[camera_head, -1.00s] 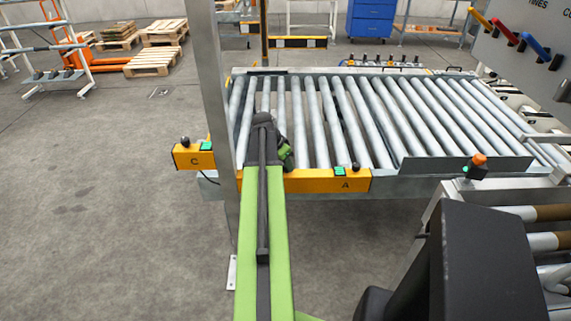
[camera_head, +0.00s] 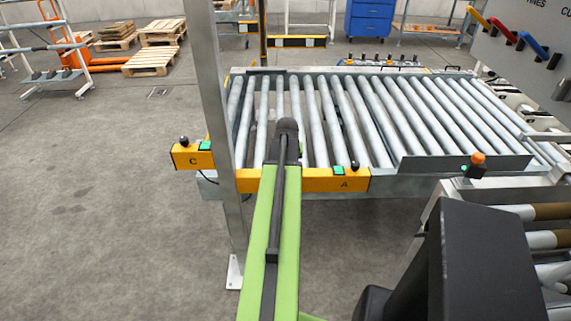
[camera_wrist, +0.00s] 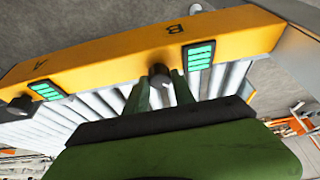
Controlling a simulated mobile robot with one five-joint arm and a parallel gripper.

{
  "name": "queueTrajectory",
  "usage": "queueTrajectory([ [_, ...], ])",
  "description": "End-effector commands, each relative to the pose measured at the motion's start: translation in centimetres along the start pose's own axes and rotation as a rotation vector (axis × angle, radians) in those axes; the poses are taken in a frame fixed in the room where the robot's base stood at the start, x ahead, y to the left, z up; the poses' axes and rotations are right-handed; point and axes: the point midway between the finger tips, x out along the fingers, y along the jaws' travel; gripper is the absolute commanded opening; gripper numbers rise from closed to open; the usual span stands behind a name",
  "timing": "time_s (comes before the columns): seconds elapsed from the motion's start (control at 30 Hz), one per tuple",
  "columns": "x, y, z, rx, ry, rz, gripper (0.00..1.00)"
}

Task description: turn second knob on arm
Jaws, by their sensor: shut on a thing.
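In the wrist view a yellow bar (camera_wrist: 110,62) runs across the top, with the letters A and B and two green-lit indicators. A dark knob (camera_wrist: 159,71) stands out from the bar beside the B indicator (camera_wrist: 199,55). My gripper (camera_wrist: 161,83) has its two green fingers on either side of this knob and is shut on it. Another knob (camera_wrist: 20,103) is at the left, near the A indicator (camera_wrist: 46,91). In the head view the bar (camera_head: 318,181) shows knob A (camera_head: 355,166); my arm hides the gripper and the B knob.
A second yellow bar marked C (camera_head: 190,157) with its own knob is left of a steel post (camera_head: 224,120). The roller conveyor (camera_head: 400,110) lies behind the bars. Coloured levers (camera_head: 507,36) sit on a panel at the upper right.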

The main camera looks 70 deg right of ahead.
Motion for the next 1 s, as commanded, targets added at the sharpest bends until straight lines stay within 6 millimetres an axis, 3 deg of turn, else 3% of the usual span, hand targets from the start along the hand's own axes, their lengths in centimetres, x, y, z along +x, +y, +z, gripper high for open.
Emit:
queueTrajectory([
  [0.4, 0.01, 0.04, 0.11, -0.147, -0.004, -0.063, 0.0],
  [0.9, 0.01, 0.07, 0.15, -0.163, -0.006, -0.068, 0.0],
  [0.93, 0.01, 0.07, 0.16, -0.163, -0.006, -0.068, 0.33],
  [1.0, 0.01, 0.08, 0.14, -0.162, -0.005, -0.068, 0.42],
])
